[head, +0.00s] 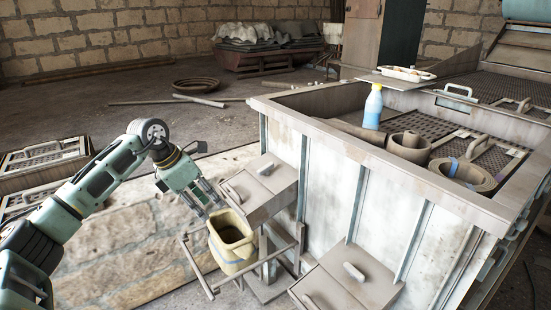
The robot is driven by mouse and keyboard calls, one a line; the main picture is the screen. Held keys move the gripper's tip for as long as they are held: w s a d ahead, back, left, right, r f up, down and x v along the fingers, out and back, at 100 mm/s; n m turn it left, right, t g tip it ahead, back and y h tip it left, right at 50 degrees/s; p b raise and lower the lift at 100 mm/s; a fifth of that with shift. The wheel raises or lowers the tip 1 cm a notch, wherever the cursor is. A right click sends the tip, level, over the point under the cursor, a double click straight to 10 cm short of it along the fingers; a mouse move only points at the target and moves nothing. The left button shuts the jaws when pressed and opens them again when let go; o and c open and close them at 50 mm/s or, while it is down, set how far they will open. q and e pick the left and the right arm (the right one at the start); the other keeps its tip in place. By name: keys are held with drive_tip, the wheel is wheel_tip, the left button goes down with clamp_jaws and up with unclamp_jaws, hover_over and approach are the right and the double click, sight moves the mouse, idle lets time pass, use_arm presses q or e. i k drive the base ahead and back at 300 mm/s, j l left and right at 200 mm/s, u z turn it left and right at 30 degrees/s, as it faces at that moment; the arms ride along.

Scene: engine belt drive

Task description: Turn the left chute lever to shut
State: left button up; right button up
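The left chute (262,190) is a grey-brown box on the near side of the large bin. A small pale lever (233,193) sits on its left part, and another pale bar lies on its top. My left gripper (211,203) is just left of the lever, pointing down and right. Its fingers look apart with nothing between them, and it seems not to touch the lever. The lever's exact turn is hard to read at this size. My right gripper is not in view.
A yellow bucket (232,242) stands in a frame below the left chute, close under my gripper. A second chute (347,281) is to the right. Floor behind is mostly open.

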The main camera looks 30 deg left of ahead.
sight(265, 170)
drive_tip(key=i, duration=1.05)
